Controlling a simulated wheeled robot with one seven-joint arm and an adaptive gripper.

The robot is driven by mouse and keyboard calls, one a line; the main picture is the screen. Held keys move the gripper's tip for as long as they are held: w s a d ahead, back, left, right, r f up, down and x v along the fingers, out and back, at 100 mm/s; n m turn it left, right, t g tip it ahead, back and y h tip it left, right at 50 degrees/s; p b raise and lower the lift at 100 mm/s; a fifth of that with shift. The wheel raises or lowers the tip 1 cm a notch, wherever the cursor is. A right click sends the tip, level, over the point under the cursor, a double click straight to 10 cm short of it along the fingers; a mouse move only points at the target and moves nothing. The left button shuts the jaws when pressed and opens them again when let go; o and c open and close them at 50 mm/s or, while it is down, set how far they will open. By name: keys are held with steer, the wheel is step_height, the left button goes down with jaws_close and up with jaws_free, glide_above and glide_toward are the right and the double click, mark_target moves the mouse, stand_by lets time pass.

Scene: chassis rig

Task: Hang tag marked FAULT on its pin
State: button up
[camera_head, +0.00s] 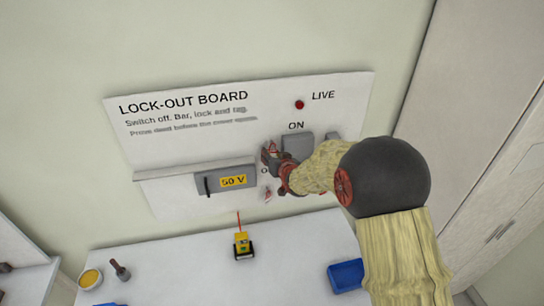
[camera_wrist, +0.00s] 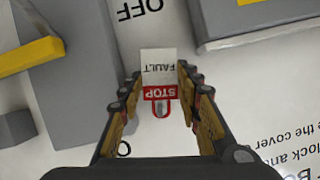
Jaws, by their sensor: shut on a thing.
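The FAULT tag (camera_wrist: 159,75) shows in the wrist view as a small white card with a red STOP band and a red loop at its lower end. Its lettering is upside down there. My gripper (camera_wrist: 158,84) has its fingers on either side of the tag and is shut on it, holding it in front of the lock-out board (camera_wrist: 85,95). In the head view my gripper (camera_head: 272,158) is at the board, left of the grey switch box and right of the 50 V box. The tag's pin cannot be made out in either view.
A grey box labelled 50 V (camera_head: 225,181) and a grey switch box (camera_head: 297,146) stick out from the board. A red lamp (camera_head: 299,104) is above. The white table (camera_head: 190,265) below bears a yellow device (camera_head: 243,244) and a blue tray (camera_head: 346,275).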

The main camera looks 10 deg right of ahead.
steer(key=o, duration=0.9)
steer(key=shift+c, duration=0.2)
